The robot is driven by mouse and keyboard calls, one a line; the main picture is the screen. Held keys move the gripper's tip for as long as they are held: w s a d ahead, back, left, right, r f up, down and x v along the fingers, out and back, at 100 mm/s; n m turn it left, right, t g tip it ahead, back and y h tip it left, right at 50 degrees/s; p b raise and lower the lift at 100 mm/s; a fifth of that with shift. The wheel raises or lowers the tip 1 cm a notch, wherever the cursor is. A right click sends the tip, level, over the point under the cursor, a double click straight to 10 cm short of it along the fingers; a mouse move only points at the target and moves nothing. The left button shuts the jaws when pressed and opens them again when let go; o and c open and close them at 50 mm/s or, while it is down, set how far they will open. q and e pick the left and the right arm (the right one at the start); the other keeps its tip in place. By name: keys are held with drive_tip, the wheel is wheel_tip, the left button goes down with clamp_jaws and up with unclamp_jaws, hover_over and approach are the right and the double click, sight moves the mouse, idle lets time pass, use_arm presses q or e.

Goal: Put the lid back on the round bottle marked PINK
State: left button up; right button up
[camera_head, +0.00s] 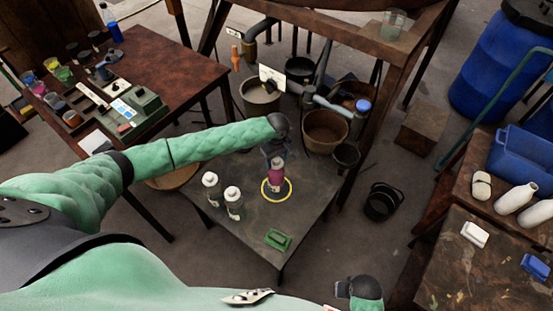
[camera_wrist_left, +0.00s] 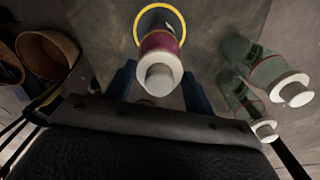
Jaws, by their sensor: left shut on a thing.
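The round bottle with the pink band (camera_head: 277,178) stands upright on the grey table inside a yellow ring (camera_head: 266,196). It also shows in the left wrist view (camera_wrist_left: 160,41). A white lid (camera_wrist_left: 158,76) is at its top, between the two blue fingers. My left gripper (camera_head: 276,151) is directly above the bottle, fingers pointing down, shut on the white lid. I cannot tell whether the lid is seated on the neck or just above it. The bottle's marking is not readable. My right gripper's fingers do not show.
Two similar white-lidded bottles, the left one (camera_head: 211,187) and the nearer one (camera_head: 233,203), stand left of the ring. A green item (camera_head: 278,240) lies near the table's front corner. The grey table (camera_head: 310,205) is clear right of the ring. Buckets (camera_head: 325,131) stand behind.

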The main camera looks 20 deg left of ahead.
use_arm(q)
drive_tip(key=shift+p, duration=0.4)
idle(0.5)
drive_tip(key=o, duration=1.5)
drive_tip(key=shift+r, duration=0.1)
drive_tip(key=shift+r+p, duration=3.45)
drive_tip(key=shift+p, duration=0.55)
clamp_jaws()
